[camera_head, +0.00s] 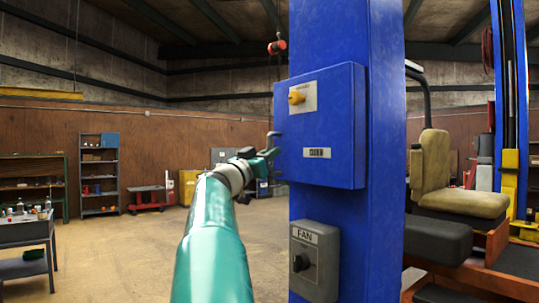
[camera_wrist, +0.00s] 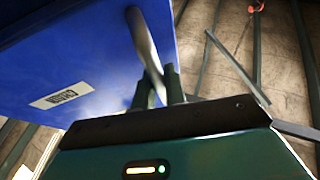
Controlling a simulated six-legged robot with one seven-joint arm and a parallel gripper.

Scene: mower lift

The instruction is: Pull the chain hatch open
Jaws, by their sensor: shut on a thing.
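The chain hatch (camera_head: 325,172) is the front of a blue box on the blue post, with a small label that reads CHAIN in the wrist view (camera_wrist: 70,95). No open gap shows at its edges in the head view. A grey metal bar handle (camera_wrist: 143,40) stands out from the blue face; its upper end shows at the box's left side in the head view (camera_head: 272,134). My gripper (camera_wrist: 160,86) is shut on this handle, its two dark fingers on either side of the bar. In the head view my gripper (camera_head: 269,155) is just left of the box.
A yellow knob (camera_head: 297,97) sits on the box above the label. A grey FAN switch box (camera_head: 314,262) is lower on the blue post (camera_head: 375,230). A mower seat (camera_head: 455,180) stands to the right. The floor (camera_head: 130,250) on the left is mostly clear, with a cart (camera_head: 25,235) at the edge.

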